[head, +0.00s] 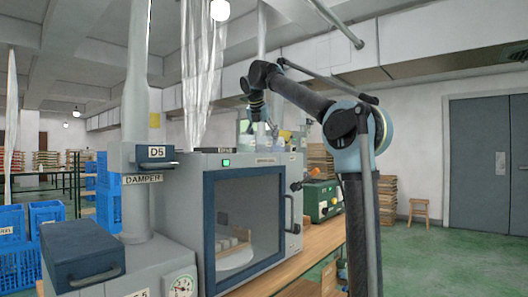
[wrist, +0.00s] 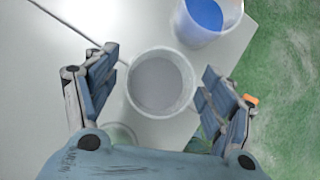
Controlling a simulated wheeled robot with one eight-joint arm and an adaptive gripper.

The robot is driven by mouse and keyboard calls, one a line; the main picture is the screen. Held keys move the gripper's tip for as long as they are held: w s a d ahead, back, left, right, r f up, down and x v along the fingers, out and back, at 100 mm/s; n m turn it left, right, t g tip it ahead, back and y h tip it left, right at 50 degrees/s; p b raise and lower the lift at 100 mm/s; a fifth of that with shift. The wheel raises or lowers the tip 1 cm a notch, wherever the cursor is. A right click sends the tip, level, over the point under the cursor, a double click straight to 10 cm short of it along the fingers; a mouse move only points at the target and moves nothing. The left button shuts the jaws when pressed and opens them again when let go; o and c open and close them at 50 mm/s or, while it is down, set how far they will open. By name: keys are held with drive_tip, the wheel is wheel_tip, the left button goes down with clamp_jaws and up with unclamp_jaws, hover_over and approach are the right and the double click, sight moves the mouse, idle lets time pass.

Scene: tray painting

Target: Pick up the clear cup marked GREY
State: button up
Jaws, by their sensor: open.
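A clear cup with grey contents (wrist: 160,84) stands upright on a pale surface in the middle of the wrist view. I see it from above, and no marking on it can be read. My gripper (wrist: 160,66) is open, with one finger on each side of this cup. A gap shows on the left; the right finger is close to the rim, and I cannot tell if it touches. In the head view my gripper (head: 257,108) points down over a cluster of small cups behind the grey cabinet.
A clear cup with blue contents (wrist: 205,16) stands up and right of the grey one. A greenish cup (wrist: 121,133) is partly hidden below it by my gripper. The surface (wrist: 45,75) ends at right above green floor (wrist: 285,90). The grey cabinet (head: 190,215) stands in front.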

drive_tip(key=shift+w+f, duration=0.1)
drive_tip(key=shift+f, duration=0.1)
drive_tip(key=c, duration=1.2)
drive_tip(key=shift+c, duration=0.2)
